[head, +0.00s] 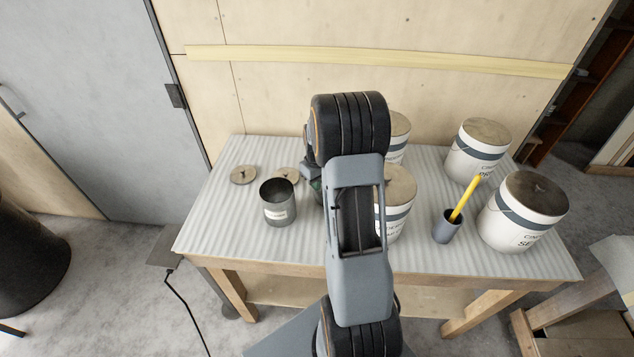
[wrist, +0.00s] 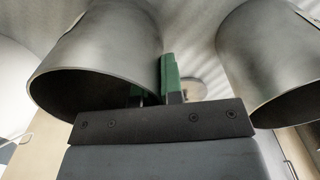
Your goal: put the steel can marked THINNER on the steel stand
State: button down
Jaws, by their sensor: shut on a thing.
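Two open steel cans show in the wrist view, one at left (wrist: 105,50) and one at right (wrist: 272,55). My gripper (wrist: 152,85) is shut on the wall of the left one, with one green-padded finger showing inside its mouth and one outside. In the head view an open steel can (head: 279,207) with a pale label stands on the table; the label is too small to read. My arm hides most of the gripper and what it holds. I cannot tell which can is marked THINNER. I cannot make out the steel stand for certain.
The ribbed table top (head: 225,215) has free room at its left front. Round lids (head: 243,174) lie behind the can. White buckets (head: 480,150) and a grey cup (head: 446,228) with a yellow stick stand at right. A grey plate (head: 161,246) with a cable is at the table's left.

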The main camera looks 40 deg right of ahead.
jog(key=shift+f, duration=0.1)
jog(key=c, duration=1.3)
grip_release()
